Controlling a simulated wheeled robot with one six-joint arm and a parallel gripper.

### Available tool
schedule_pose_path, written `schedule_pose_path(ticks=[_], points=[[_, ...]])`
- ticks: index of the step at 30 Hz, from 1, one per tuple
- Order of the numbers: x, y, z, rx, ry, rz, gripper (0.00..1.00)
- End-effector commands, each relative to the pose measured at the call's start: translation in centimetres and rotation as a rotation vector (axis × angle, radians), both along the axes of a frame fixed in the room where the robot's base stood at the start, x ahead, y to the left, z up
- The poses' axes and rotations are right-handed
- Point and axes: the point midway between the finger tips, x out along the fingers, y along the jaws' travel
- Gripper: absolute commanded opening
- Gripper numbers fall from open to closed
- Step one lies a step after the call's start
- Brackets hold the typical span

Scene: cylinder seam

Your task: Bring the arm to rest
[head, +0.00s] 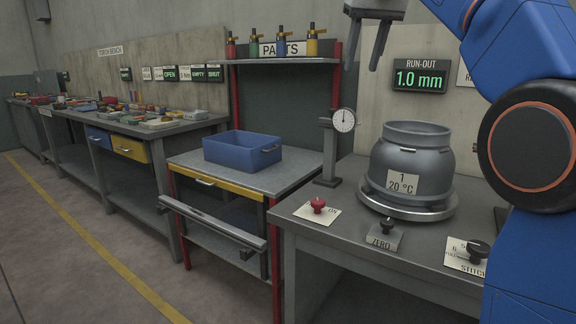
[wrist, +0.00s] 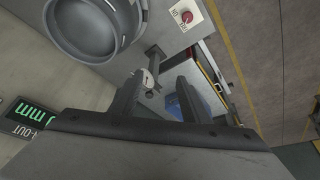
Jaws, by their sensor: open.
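My gripper (head: 369,40) is at the top of the head view, above the bench and in front of the back wall. Its two fingers point down, apart and empty. In the wrist view my gripper (wrist: 158,92) also shows open, with nothing between the fingertips but the scene behind. My blue arm fills the right side of the head view. The grey cylinder (head: 410,160), labelled 1 and 20 °C, stands upright on a round plate (head: 408,206) on the bench. My gripper is apart from it, higher and to its left in the head view.
A dial gauge (head: 344,121) on a stand is left of the cylinder. A red knob (head: 318,205), a ZERO knob (head: 387,225) and a STITCH knob (head: 477,249) line the bench front. A blue bin (head: 242,152) sits on the cart. The run-out display (head: 419,78) reads 1.0 mm.

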Motion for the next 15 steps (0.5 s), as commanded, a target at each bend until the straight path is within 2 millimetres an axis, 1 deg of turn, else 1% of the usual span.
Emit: schedule_pose_path(ticks=[5, 8, 11, 15], points=[[-2.0, -1.1, -1.4, 0.000, 0.000, -0.012, 0.42], [-3.5, -2.0, -2.9, 0.000, -0.001, -0.023, 0.42], [-5.6, -3.0, -4.9, 0.000, -0.002, -0.036, 0.42], [-8.6, -4.3, -8.3, 0.000, -0.004, -0.052, 0.42]])
